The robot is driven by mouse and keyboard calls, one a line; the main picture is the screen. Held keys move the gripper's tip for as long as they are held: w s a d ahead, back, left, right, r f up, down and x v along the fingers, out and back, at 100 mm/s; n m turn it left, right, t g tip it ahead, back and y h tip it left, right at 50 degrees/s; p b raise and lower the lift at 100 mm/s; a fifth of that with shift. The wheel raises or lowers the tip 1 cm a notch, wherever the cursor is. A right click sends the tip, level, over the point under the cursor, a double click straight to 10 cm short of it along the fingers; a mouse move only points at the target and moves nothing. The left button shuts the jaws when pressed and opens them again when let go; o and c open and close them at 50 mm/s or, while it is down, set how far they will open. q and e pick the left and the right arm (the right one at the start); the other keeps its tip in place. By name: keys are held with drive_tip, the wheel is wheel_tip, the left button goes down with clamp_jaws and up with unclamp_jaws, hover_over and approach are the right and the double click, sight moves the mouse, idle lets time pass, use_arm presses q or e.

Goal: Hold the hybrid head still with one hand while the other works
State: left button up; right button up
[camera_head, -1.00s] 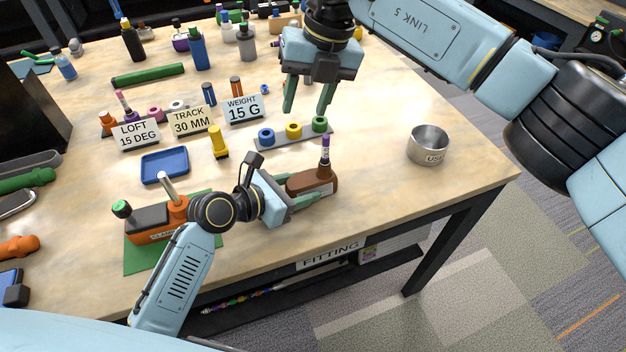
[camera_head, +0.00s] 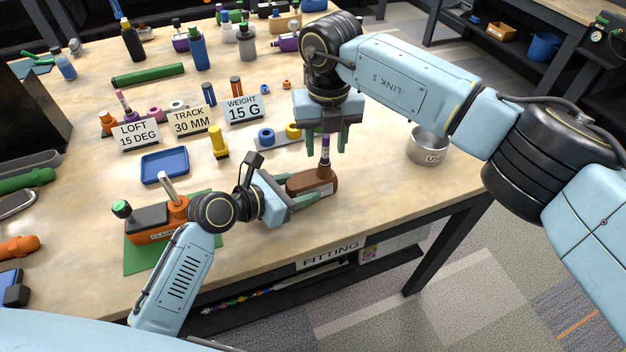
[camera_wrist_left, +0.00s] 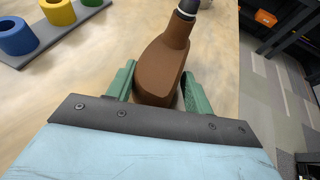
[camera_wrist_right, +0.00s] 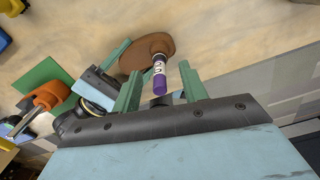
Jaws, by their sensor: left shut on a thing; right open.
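The brown hybrid head (camera_head: 318,186) lies on the table near its front edge; it also shows in the left wrist view (camera_wrist_left: 160,70). My left gripper (camera_head: 302,196) is shut on it, with green fingers on both sides of the body. A purple piece with a white band (camera_head: 324,155) stands up from the head's neck. It also shows in the right wrist view (camera_wrist_right: 159,76). My right gripper (camera_head: 323,148) is open above the head, its fingers on either side of the purple piece's top. I cannot tell whether they touch it.
A rack with blue and yellow rings (camera_head: 266,136) stands just left of my right gripper. A metal cup labelled USED (camera_head: 428,146) is to the right. Label cards (camera_head: 192,121), a blue tray (camera_head: 165,163) and an orange clamp (camera_head: 150,232) are to the left.

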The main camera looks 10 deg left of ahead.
sight(311, 180)
drive_tip(key=shift+f, duration=1.3)
clamp_jaws()
drive_tip(key=c, duration=0.6)
unclamp_jaws()
drive_tip(key=shift+c, duration=0.2)
clamp_jaws()
drive_tip(key=shift+r, duration=0.15)
